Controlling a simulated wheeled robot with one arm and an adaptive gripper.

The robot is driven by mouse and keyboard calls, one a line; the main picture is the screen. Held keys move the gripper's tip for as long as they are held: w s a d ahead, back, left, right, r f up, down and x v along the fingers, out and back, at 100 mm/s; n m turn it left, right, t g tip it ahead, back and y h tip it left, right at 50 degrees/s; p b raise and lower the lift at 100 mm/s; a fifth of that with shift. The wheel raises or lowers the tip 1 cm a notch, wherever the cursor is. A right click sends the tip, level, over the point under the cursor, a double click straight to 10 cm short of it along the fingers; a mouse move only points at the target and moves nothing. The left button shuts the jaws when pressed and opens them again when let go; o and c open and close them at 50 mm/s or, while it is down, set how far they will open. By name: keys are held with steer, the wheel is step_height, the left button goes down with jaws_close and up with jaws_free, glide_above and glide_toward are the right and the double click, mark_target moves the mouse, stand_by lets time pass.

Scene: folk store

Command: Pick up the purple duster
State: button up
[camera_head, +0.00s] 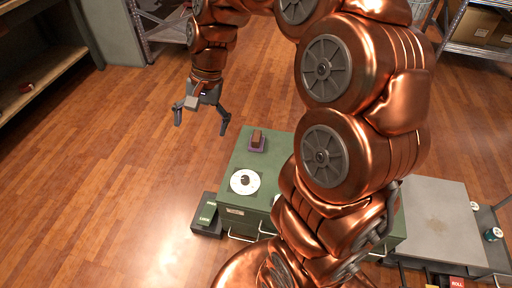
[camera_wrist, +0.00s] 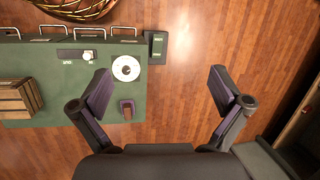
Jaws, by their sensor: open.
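The purple duster (camera_head: 257,141) is a small block with a brown top and a purple base. It lies on the green cabinet top (camera_head: 239,160), near the far left corner in the head view. In the wrist view the duster (camera_wrist: 127,109) is near the cabinet's end, just right of the left finger. My gripper (camera_head: 201,119) is open and empty, in the air to the left of the duster and apart from it. In the wrist view my gripper (camera_wrist: 160,86) has its fingers spread wide, with mostly bare floor between them.
A white disc (camera_head: 244,182) lies on the cabinet top near the duster. A dark box with a green face (camera_head: 207,212) stands at the cabinet's side. A wooden crate (camera_wrist: 19,98) and a wicker basket (camera_wrist: 75,9) show in the wrist view. Wooden floor is clear at left.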

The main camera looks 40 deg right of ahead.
steer(key=w+d+f+m+t+y+b, duration=0.1)
steer(key=w+d+f+m+b, duration=0.4)
steer(key=w+f, duration=0.4)
steer(key=m+t+h+b, duration=0.1)
steer(key=m+t+b, duration=0.1)
steer(key=m+b, duration=1.1)
glide_above(257, 135)
steer(key=s+d, duration=0.2)
steer(key=shift+m, duration=0.5)
step_height(257, 135, down, 30)
steer(key=shift+a+r+p, duration=0.1)
steer(key=shift+r+p, duration=0.05)
steer(key=shift+p, duration=0.2)
steer(key=shift+t, duration=0.3)
steer(key=shift+b+x, duration=1.1)
steer(key=shift+x, duration=2.25)
steer(key=shift+a+r, duration=0.1)
steer(key=shift+c, duration=0.2)
steer(key=c, duration=1)
